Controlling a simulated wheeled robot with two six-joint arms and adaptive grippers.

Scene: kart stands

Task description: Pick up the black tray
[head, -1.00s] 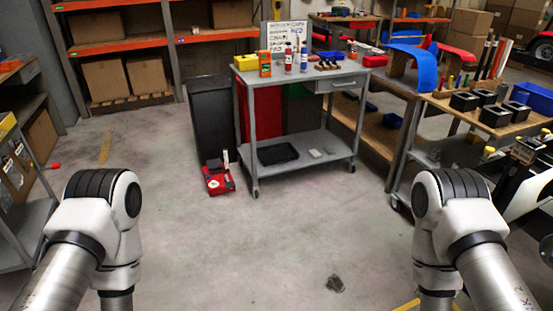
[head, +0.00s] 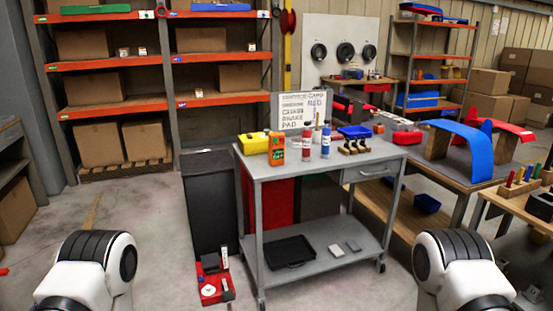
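The black tray (head: 290,252) lies flat on the lower shelf of the grey cart (head: 335,273) in the head view, toward the shelf's left part. It is shallow and looks empty. Two small grey items (head: 344,249) lie to its right on the same shelf. My two arms show at the bottom left and bottom right, well apart from the tray. Both grippers are out of the frame.
The cart's top holds a yellow case (head: 253,144), bottles (head: 307,140) and a sign (head: 302,110). A black bin (head: 210,202) and a red box (head: 215,283) stand at its left. Workbenches (head: 470,168) stand right. The floor at left is clear.

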